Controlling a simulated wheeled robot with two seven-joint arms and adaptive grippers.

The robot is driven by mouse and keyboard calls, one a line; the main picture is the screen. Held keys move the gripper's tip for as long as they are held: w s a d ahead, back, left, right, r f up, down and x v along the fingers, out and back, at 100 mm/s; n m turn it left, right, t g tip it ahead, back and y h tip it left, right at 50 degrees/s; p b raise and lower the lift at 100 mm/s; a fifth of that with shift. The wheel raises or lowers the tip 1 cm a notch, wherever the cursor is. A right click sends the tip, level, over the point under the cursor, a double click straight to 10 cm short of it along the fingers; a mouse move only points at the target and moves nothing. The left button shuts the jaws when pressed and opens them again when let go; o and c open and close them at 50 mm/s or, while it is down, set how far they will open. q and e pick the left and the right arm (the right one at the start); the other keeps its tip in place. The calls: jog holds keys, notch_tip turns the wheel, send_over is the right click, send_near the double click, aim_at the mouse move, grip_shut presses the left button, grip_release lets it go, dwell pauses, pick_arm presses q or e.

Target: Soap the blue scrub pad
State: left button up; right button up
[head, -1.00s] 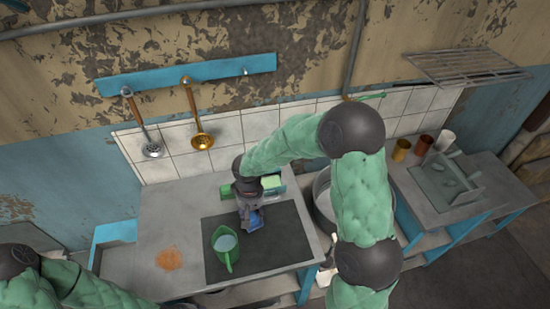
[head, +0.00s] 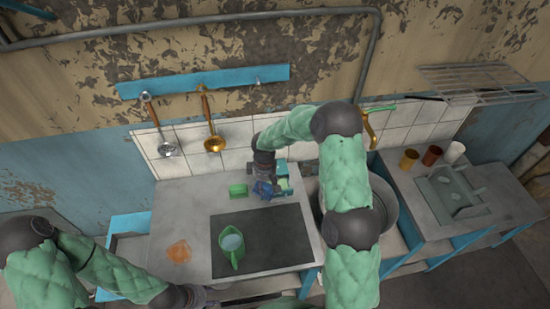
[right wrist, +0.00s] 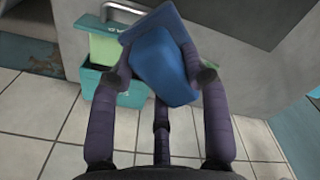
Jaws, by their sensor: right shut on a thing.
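The blue scrub pad (right wrist: 163,62) is held between the fingers of my right gripper (right wrist: 165,78), which is shut on it. In the head view the blue pad (head: 264,190) hangs at my right gripper (head: 263,184), near the back of the counter. The holder also shows in the head view (head: 282,168), partly hidden. My left gripper (head: 200,295) is low at the counter's front edge, too unclear to read.
A small green block (head: 238,190) sits left of my right gripper. An orange patch (head: 179,251) lies on the left counter.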

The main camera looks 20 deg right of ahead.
jog(key=w+d+r+n+p, duration=0.1)
jog(key=w+d+n+p, duration=0.5)
jog(key=p, duration=0.5)
jog(key=shift+w+d+n+p, duration=0.15)
jog(key=shift+d+n+p, duration=0.3)
jog(key=shift+n, duration=0.55)
jog(key=shift+f, duration=0.1)
notch_tip(320, 180, down, 8)
jog(key=b, duration=0.7)
jog(key=shift+b, duration=0.4)
jog(key=shift+f+b, duration=0.3)
jog(key=shift+b, duration=0.15)
dwell(0.5)
jog(key=shift+f+b, duration=0.15)
jog(key=shift+b, duration=0.25)
dwell(1.7)
notch_tip(320, 180, up, 7)
jog(key=p, duration=0.2)
dwell(0.8)
